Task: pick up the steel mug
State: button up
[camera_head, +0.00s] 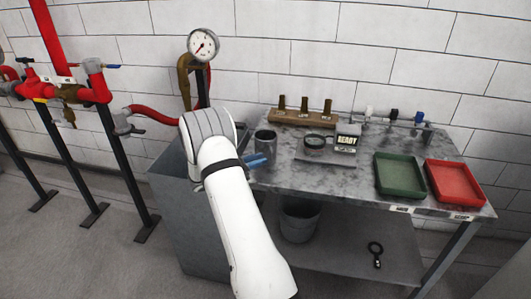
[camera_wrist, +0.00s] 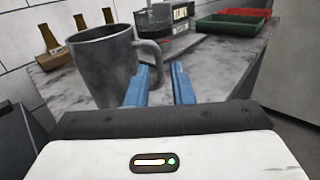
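The steel mug (camera_wrist: 97,68) is a dark grey metal mug standing upright on the grey metal worktable. In the wrist view its handle (camera_wrist: 152,52) points right, above the left finger. In the head view the mug (camera_head: 265,140) stands near the left end of the table, behind my gripper (camera_head: 258,161).
A scale with a READY display (camera_head: 346,143) is right of the mug. A wooden block with several brown pegs (camera_head: 303,118) stands behind. A green tray (camera_head: 377,180) and red tray (camera_head: 431,175) lie at right. A bucket (camera_head: 300,228) and magnifier (camera_head: 375,250) are on the lower shelf.

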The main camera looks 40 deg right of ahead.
aim_at(267, 150)
jog(key=d, duration=0.2)
jog(key=d+p, duration=0.1)
jog(key=d, duration=0.2)
jog(key=s+d, duration=0.1)
jog(key=d, duration=0.1)
jog(key=shift+d+f, duration=0.1)
jog(key=shift+d, duration=0.2)
jog(key=shift+w, duration=0.1)
grip_shut()
